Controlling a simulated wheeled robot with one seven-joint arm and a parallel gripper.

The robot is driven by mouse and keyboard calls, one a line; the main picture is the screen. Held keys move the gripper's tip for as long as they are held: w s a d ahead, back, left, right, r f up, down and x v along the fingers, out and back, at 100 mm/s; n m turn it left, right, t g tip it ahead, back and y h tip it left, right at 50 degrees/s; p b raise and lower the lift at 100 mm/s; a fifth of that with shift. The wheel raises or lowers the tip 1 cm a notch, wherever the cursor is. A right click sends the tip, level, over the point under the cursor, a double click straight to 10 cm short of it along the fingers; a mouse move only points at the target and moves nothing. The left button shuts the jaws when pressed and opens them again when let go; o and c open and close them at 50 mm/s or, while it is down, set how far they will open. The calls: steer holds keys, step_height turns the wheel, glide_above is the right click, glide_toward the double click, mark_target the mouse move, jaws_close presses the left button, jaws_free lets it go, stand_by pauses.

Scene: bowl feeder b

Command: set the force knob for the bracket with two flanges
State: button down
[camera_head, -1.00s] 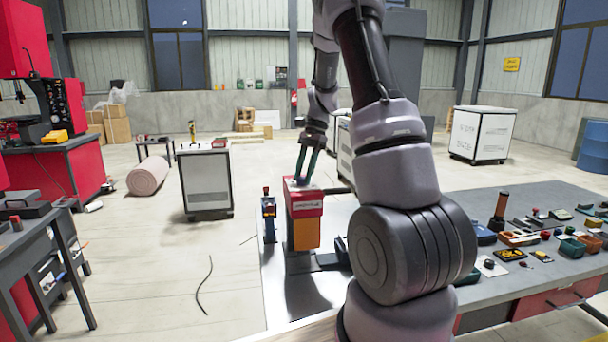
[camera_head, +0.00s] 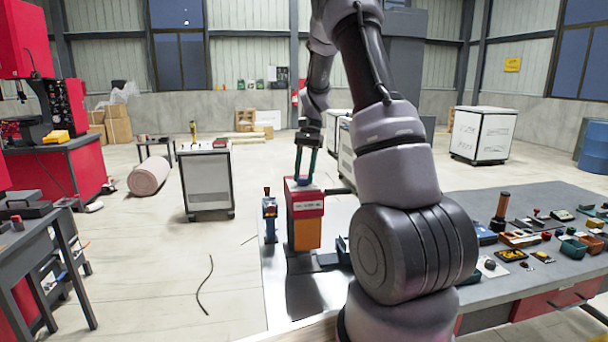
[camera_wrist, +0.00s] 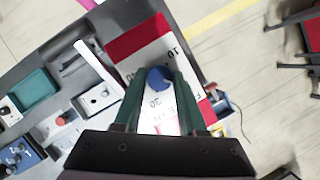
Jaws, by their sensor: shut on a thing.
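The red and orange press unit (camera_head: 305,232) stands on the table's left part. On its top is a white scale plate (camera_wrist: 150,58) with printed numbers, of which 10 and 30 are readable, seen askew. A round blue knob (camera_wrist: 159,78) sits on this plate. My gripper (camera_head: 304,180) points down at the top of the unit, and its green fingers (camera_wrist: 158,88) are shut on the blue knob, one on each side. The knob's pointer mark and exact setting cannot be made out. I cannot pick out a bracket with two flanges.
A small blue device (camera_head: 269,218) with a red top stands close left of the unit. Several trays, buttons and small parts lie on the grey table (camera_head: 480,268) to the right.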

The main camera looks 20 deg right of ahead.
steer(key=shift+c, duration=2.4)
jaws_free()
steer(key=shift+r, duration=0.15)
steer(key=v, duration=1)
steer(key=shift+w+r, duration=0.15)
steer(key=shift+r, duration=0.05)
steer(key=shift+d+r, duration=0.1)
steer(key=shift+d, duration=0.05)
